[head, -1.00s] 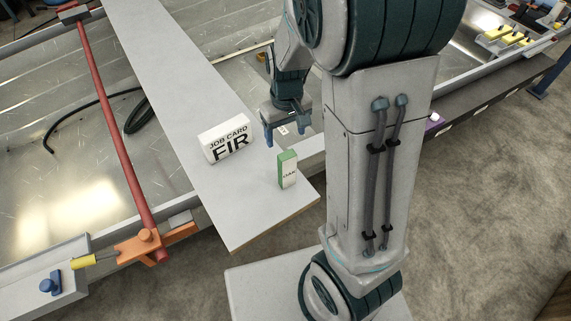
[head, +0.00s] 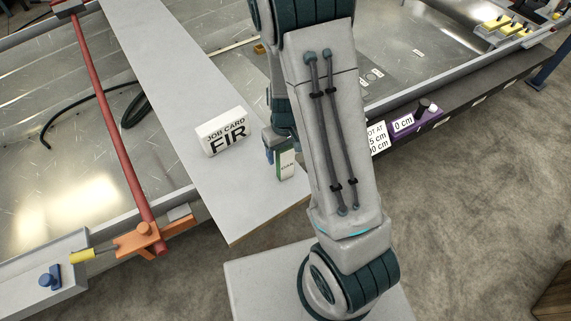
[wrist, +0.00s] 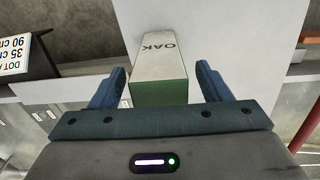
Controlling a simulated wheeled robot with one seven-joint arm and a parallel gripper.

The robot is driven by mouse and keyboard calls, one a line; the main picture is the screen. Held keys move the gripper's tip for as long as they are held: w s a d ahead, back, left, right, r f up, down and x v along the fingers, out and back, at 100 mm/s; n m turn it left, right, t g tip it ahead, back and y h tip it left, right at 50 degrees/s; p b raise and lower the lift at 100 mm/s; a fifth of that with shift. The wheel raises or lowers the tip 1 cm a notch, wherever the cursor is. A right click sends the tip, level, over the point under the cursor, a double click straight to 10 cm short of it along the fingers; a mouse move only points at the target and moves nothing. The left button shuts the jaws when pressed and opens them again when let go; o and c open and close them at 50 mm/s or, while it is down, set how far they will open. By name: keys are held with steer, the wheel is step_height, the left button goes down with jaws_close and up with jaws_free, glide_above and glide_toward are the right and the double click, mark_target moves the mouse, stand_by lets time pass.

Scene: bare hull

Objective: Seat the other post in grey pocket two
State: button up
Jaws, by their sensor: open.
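A green and white block (head: 287,164) labelled OAK stands upright on the grey plank, near its front end. It also shows in the wrist view (wrist: 159,70), between the two blue fingers of my gripper (wrist: 163,88). The gripper is open, with a gap on each side of the block. In the head view, one blue finger of my gripper shows close to the block's left; the rest is partly hidden by my arm. I cannot clearly make out any post or a pocket marked two.
A white JOB CARD FIR sign (head: 222,134) stands on the plank (head: 165,90) left of the block. A red bar (head: 112,130) with an orange bracket (head: 143,240) lies farther left. A purple box (head: 406,124) with number labels is right of my arm. Small labelled grey plates (head: 372,76) lie behind.

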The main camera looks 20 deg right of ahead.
steer(key=shift+f, duration=1.3)
steer(key=shift+c, duration=0.3)
steer(key=c, duration=1.3)
steer(key=shift+r, duration=0.2)
